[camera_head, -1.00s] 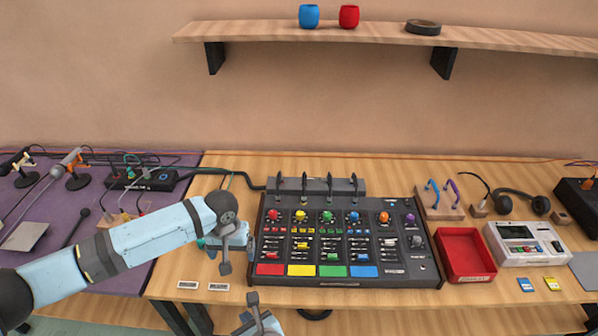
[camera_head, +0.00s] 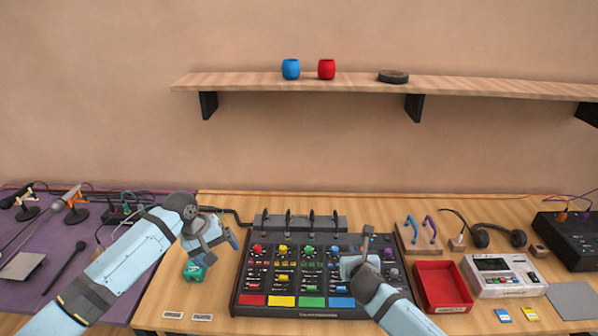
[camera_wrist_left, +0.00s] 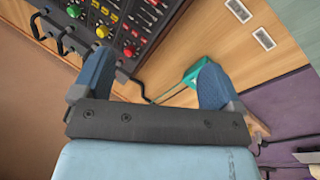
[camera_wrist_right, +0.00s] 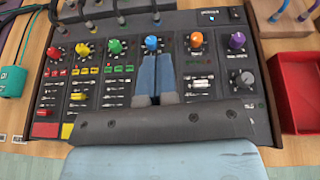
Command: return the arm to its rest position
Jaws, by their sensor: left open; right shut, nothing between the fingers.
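My left gripper (camera_head: 215,246) is open and empty above the wooden table, left of the black mixer. In the left wrist view its two blue fingers (camera_wrist_left: 150,80) stand wide apart with nothing between them. My right gripper (camera_head: 367,240) is over the right part of the mixer (camera_head: 262,284). In the right wrist view its blue fingers (camera_wrist_right: 156,78) are shut together and empty, in front of the mixer's blue knob (camera_wrist_right: 152,43). I cannot tell how far the fingertips are above the panel.
A small teal box (camera_head: 195,271) sits on the table below my left gripper. A red tray (camera_head: 442,286), a white device (camera_head: 505,277) and headphones (camera_head: 498,236) are on the right. A wall shelf (camera_head: 350,86) holds two cups.

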